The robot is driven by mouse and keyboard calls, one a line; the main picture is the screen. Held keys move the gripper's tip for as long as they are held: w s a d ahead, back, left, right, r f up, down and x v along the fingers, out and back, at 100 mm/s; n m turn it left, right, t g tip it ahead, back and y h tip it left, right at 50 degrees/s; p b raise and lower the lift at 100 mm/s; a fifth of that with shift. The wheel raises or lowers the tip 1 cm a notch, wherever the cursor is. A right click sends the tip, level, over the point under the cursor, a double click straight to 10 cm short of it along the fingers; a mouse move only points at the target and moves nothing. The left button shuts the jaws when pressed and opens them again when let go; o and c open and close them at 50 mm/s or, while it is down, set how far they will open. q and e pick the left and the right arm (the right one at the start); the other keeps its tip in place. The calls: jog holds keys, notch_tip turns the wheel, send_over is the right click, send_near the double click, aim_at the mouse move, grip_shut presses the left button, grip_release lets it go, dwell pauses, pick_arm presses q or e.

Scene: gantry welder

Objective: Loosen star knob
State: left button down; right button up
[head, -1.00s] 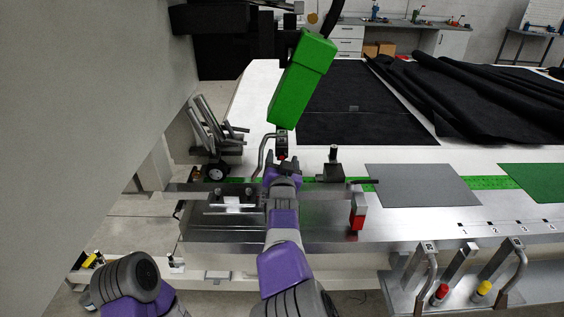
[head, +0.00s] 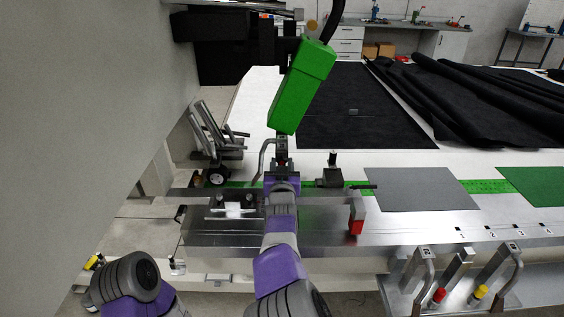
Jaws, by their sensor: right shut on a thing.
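My right gripper (head: 282,166) is at the near edge of the table, just below the green welding head (head: 300,85). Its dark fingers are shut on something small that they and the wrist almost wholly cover. It appears to be the star knob, but its shape cannot be made out. A bent grey handle (head: 264,155) rises just left of the fingers. My left arm shows only at the lower left, and its gripper is out of view.
A black block with a post (head: 331,176) stands right of my gripper, and a red-tipped part (head: 356,227) nearer. A grey sheet (head: 422,189) lies further right. Black cloth (head: 470,95) covers the back.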

jog(key=shift+n, duration=1.1)
jog(key=o, duration=1.1)
jog(key=shift+c, duration=0.2)
jog(key=shift+s+p, duration=0.8)
jog(key=shift+s, duration=3)
